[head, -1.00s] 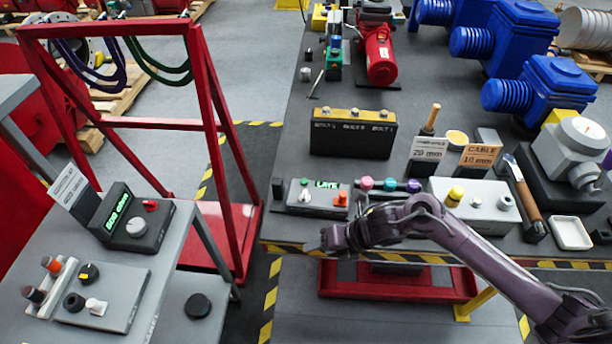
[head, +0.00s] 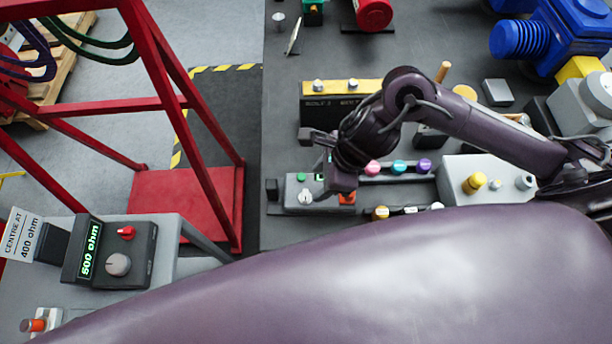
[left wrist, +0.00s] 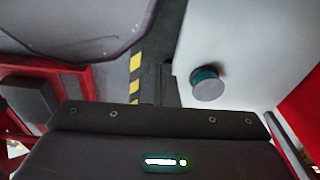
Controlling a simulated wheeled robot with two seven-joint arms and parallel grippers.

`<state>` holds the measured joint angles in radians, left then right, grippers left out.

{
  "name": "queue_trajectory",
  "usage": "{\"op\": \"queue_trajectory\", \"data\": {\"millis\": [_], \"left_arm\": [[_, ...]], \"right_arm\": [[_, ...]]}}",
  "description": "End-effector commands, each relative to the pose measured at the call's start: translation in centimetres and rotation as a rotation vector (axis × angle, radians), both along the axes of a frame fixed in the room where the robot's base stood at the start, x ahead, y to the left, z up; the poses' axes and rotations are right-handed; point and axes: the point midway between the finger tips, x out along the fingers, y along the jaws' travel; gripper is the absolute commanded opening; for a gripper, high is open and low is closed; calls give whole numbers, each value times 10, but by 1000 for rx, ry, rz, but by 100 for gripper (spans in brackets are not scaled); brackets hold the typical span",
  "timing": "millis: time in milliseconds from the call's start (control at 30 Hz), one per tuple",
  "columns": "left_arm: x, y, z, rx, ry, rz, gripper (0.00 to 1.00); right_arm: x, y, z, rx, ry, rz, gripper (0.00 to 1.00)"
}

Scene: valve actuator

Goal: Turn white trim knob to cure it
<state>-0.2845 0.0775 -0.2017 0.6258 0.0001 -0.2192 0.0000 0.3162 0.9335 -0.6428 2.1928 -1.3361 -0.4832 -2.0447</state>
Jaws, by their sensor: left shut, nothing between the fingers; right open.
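The white trim knob (head: 305,196) sits on the small grey control box (head: 291,190) near the bench's front edge. The box has a green button (head: 301,177) and an orange one (head: 346,198). My right gripper (head: 326,161) is open, over the right part of this box, just up and right of the knob. It hides most of the box's display. My left gripper (left wrist: 158,85) is shut and empty in the left wrist view, above the floor beside a pale surface with a round grey-and-teal piece (left wrist: 207,84). It is not seen in the head view.
My large purple arm link covers the lower head view. Pink, teal and violet knobs (head: 398,166) and a white box with a yellow knob (head: 474,183) stand right of the control box. A meter reading 500 ohm (head: 90,250) and a red frame (head: 190,205) are at left.

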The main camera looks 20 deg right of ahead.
Motion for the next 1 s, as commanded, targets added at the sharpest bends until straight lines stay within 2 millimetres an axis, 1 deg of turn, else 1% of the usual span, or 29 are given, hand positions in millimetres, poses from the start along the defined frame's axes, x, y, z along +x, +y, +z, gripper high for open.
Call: {"op": "queue_trajectory", "data": {"millis": [33,100,200,300,367,433,600,667,733,1000], "left_arm": [[-9,1,2,1,13,0,0],[-21,1,3,2,28,0,0],[-34,2,4,4,47,0,0],[-37,3,6,5,53,0,0],[-36,3,6,5,50,0,0],[-29,3,7,5,41,0,0],[-4,2,9,3,5,1,0],[-1,2,10,2,1,1,0],[-2,2,9,2,2,2,0],[-16,3,8,4,22,2,0]], "right_arm": [[-1,4,-7,3,9,-2,51],[1,9,-18,4,7,-4,51],[3,14,-33,3,8,-4,51],[6,19,-45,4,5,-5,51],[6,21,-50,3,4,-4,51],[7,22,-55,2,4,-5,51],[7,23,-58,2,2,-3,51],[7,23,-57,2,2,-3,51],[7,23,-57,2,2,-3,51],[8,23,-57,2,2,-4,16]]}}
